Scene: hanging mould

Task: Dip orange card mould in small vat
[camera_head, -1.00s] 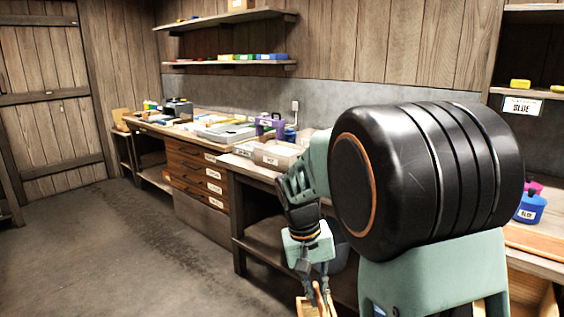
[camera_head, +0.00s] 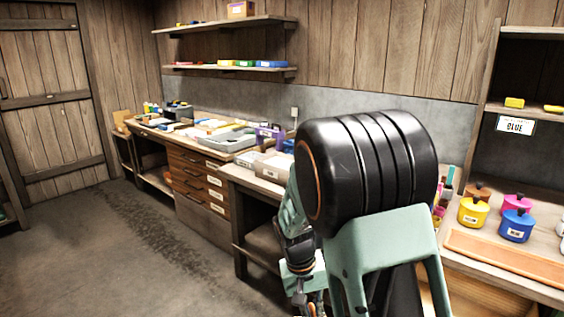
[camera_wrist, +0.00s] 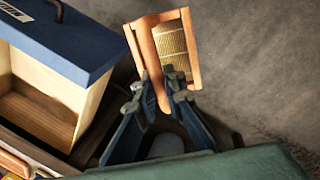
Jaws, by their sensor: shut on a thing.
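In the wrist view, my gripper (camera_wrist: 160,93) is shut on the orange card mould (camera_wrist: 193,48), a small orange-brown rectangular frame with a pale ribbed mesh inside. The mould sticks out beyond the fingertips, tilted, above the grey floor. In the head view, my arm hides most of the gripper at the bottom edge, and I cannot make out the mould there. I cannot identify the small vat in either view.
In the head view, yellow (camera_head: 473,212) and blue (camera_head: 516,226) lidded pots stand on the right bench. Open floor (camera_head: 130,250) lies left.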

